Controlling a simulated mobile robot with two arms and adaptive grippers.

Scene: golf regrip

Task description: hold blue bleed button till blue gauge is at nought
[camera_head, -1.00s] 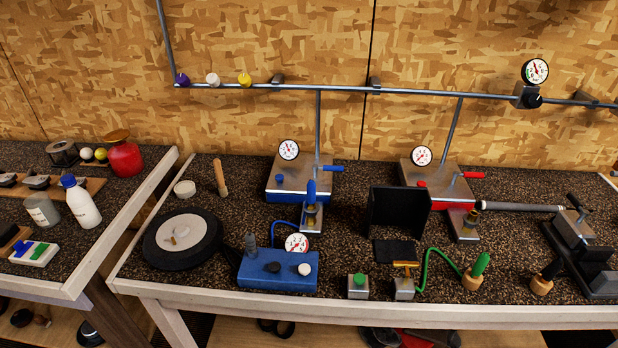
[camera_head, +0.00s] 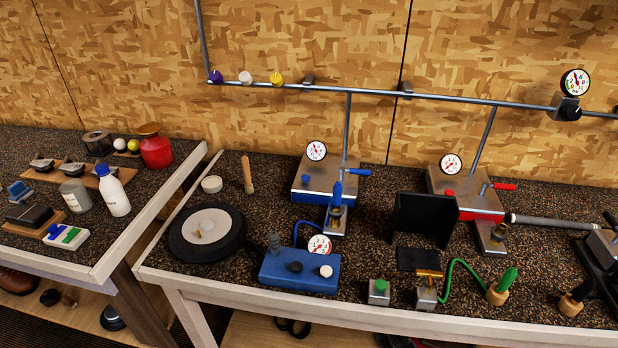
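The blue station (camera_head: 301,196) stands at the back middle of the dark speckled bench, with a metal top plate. A small blue button (camera_head: 306,180) sits on its top, not pressed by anything. Its round white gauge (camera_head: 316,151) stands at its back left; the needle is too small to read surely. A blue lever (camera_head: 357,171) sticks out to the right. Neither of my grippers is in view.
A red station (camera_head: 470,190) with its gauge (camera_head: 451,164) stands to the right, beside a black upright panel (camera_head: 424,219). A black wheel (camera_head: 207,232) lies at the left. A pipe (camera_head: 430,97) runs along the wall. A gap separates the left bench.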

